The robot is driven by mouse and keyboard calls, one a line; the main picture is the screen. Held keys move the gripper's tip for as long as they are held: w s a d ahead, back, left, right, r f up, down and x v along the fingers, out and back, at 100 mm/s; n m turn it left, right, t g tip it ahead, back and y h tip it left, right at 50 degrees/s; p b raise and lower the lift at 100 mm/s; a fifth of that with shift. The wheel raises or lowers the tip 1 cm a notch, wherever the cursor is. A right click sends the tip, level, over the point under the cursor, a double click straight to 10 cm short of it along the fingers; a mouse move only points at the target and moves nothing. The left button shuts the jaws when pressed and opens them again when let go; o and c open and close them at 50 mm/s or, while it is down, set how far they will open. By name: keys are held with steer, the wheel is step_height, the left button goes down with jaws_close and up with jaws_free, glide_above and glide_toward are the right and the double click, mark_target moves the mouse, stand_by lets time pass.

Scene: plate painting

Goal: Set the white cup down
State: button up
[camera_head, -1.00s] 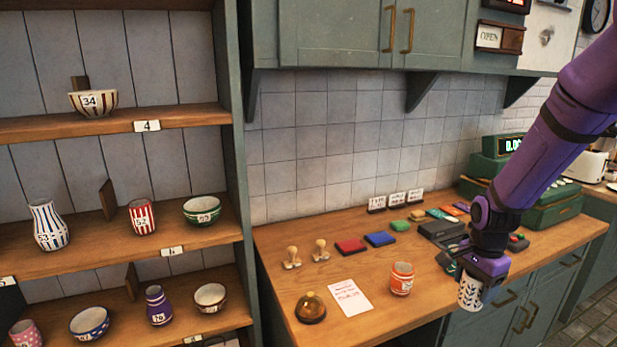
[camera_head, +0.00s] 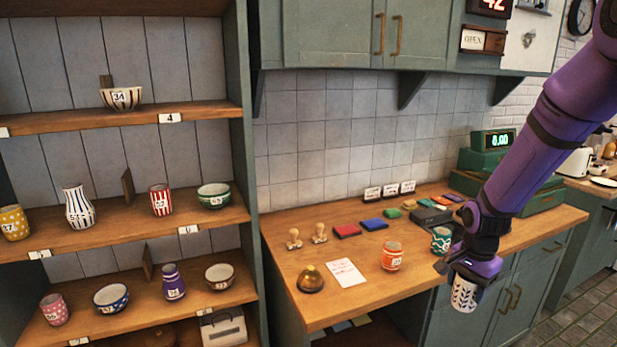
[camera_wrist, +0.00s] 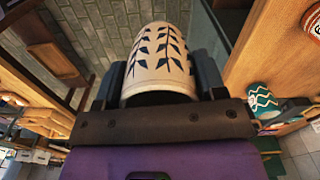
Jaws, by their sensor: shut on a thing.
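The white cup (camera_head: 465,295) has a dark leaf pattern. My gripper (camera_head: 470,272) is shut on it and holds it just off the front edge of the wooden counter (camera_head: 335,309), over the floor side. In the wrist view the cup (camera_wrist: 160,62) sits between the two fingers of my gripper (camera_wrist: 160,85), with its rim toward the palm.
An orange striped cup (camera_head: 391,257) stands on the counter, and a green wavy-patterned cup (camera_head: 441,240) stands just behind my gripper. A brass bell (camera_head: 310,280) and a paper card (camera_head: 346,272) lie left. Shelves with pottery (camera_head: 173,282) fill the left side.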

steer(key=w+a+f+n, duration=0.3)
steer(key=f+n, duration=0.3)
steer(key=w+a+f+n, duration=0.3)
steer(key=w+f+n, duration=0.1)
steer(key=f+n, duration=0.2)
steer(key=shift+w+f, duration=0.15)
steer(key=shift+f, duration=0.2)
